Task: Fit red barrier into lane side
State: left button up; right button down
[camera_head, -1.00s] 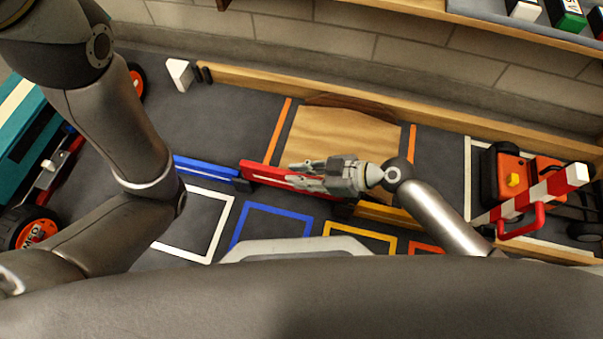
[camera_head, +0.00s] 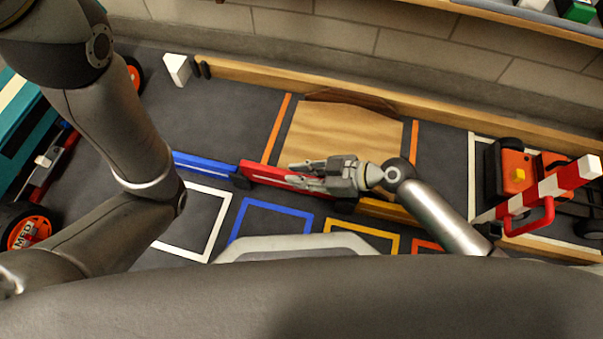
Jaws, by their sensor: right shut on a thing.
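The red barrier (camera_head: 262,172) lies in the lane's near side, in line with the blue barrier (camera_head: 205,165) on its left. Their ends look close together; I cannot tell whether they touch. My right gripper (camera_head: 305,176) is shut on the red barrier towards its right part and hides some of it. A yellow barrier (camera_head: 385,208) continues the lane side to the right, partly behind my right arm. My left gripper is not in view; only my left arm shows at the left.
A wooden ramp (camera_head: 345,140) stands in the lane between orange lines. Blue (camera_head: 270,205), white and yellow outlined squares lie in front. An orange vehicle behind a red-white striped gate (camera_head: 555,187) is at right. A teal vehicle (camera_head: 30,150) is at left.

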jog(key=shift+f+b, duration=1.1)
jog(key=shift+f, duration=0.1)
jog(key=shift+r, duration=0.15)
jog(key=shift+r+p, duration=2.4)
jog(key=shift+r, duration=0.4)
jog(key=shift+b, duration=0.35)
jog(key=shift+f+b, duration=2.85)
jog(key=shift+f, duration=0.15)
jog(key=c, duration=1.3)
grip_release()
jog(key=shift+r, duration=0.1)
jog(key=shift+d, duration=0.1)
